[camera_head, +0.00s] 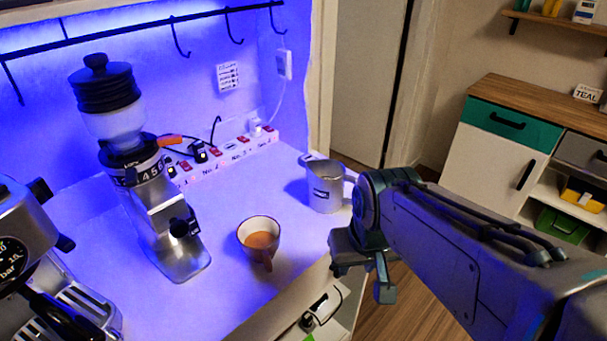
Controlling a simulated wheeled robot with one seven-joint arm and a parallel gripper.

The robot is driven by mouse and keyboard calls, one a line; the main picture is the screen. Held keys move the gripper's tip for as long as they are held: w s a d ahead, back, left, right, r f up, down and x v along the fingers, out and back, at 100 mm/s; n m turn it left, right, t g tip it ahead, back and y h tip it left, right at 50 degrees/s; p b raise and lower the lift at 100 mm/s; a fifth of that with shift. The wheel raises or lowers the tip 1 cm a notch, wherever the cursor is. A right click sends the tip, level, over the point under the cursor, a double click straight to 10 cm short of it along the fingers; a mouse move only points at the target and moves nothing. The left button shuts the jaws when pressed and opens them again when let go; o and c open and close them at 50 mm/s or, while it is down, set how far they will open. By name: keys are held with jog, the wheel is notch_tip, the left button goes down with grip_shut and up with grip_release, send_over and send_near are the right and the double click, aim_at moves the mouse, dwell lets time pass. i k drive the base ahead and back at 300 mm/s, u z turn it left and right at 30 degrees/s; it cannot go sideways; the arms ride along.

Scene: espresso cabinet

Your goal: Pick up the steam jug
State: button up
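The steam jug (326,189) is a pale metal pitcher standing upright near the right end of the counter. Its right side is close to my wrist in the picture, and its handle is not clearly seen. My gripper (362,272) hangs in front of and below the jug, past the counter's front edge. Its fingers look spread apart with nothing between them. I see no contact between the gripper and the jug.
A cup (259,238) with brown liquid stands left of the gripper. A coffee grinder (160,200) and an espresso machine (40,270) stand farther left. A power strip (225,153) lies along the back. Hooks hang above. A cabinet (490,165) stands at right.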

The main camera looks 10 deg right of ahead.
aim_at(334, 189)
jog(key=z, duration=0.05)
jog(key=k, duration=0.5)
jog(key=z, duration=1.3)
jog(key=i, duration=1)
jog(key=u, duration=1.95)
